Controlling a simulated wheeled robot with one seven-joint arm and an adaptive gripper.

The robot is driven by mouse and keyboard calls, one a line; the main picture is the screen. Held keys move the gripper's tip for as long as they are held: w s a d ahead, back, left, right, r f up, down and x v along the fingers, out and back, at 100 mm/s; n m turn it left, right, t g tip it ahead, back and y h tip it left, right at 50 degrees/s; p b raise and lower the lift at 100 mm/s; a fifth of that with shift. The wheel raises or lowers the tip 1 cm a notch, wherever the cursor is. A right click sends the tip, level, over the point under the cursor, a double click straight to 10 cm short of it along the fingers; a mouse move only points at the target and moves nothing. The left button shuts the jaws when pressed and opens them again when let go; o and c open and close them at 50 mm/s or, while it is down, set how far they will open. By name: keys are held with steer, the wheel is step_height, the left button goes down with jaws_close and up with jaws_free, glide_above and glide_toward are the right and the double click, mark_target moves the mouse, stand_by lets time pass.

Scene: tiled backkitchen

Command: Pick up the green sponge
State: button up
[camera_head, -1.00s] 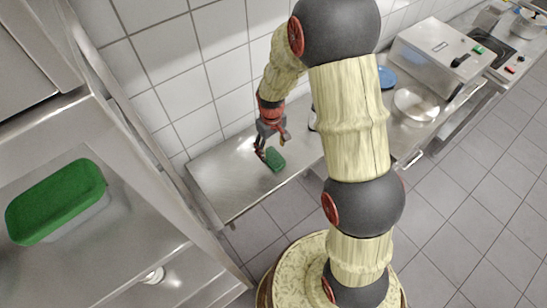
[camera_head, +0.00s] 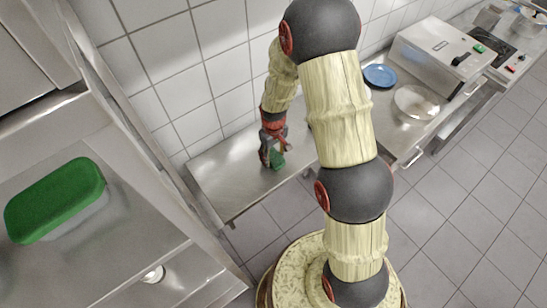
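The green sponge (camera_head: 277,160) is small and dark green, on the steel counter (camera_head: 225,185) at the middle of the head view. My gripper (camera_head: 272,160) is down at the sponge, and its fingers cover part of it. The fingers appear to be on either side of the sponge, but the view is too small to tell whether they touch or grip it. My arm reaches down from above, close to the tiled wall.
A green-lidded container (camera_head: 55,198) sits on the steel shelf (camera_head: 120,240) at left. A blue plate (camera_head: 380,76), a white plate (camera_head: 417,101) and a steel appliance (camera_head: 440,55) stand on the counter at right. The counter left of the gripper is clear.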

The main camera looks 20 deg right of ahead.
mark_target(274, 155)
steer(key=c, duration=0.4)
steer(key=shift+r, duration=0.55)
step_height(274, 155, up, 2)
steer(key=shift+r, duration=0.25)
steer(key=s+r, duration=0.1)
steer(key=s+d+r, duration=0.1)
steer(key=r, duration=0.1)
steer(key=s+d+r, duration=0.1)
steer(key=s+r, duration=0.1)
steer(key=s+d+r, duration=0.1)
steer(key=s, duration=0.2)
steer(key=s+d+r, duration=0.1)
steer(key=s+r, duration=0.1)
steer(key=s, duration=0.1)
steer(key=s+d+r, duration=0.1)
steer(key=s+d, duration=0.1)
steer(key=shift+s+r+p, duration=0.2)
steer(key=shift+s+p, duration=0.1)
steer(key=shift+s, duration=0.1)
steer(key=shift+o, duration=1.1)
steer(key=shift+a, duration=0.1)
steer(key=c, duration=0.4)
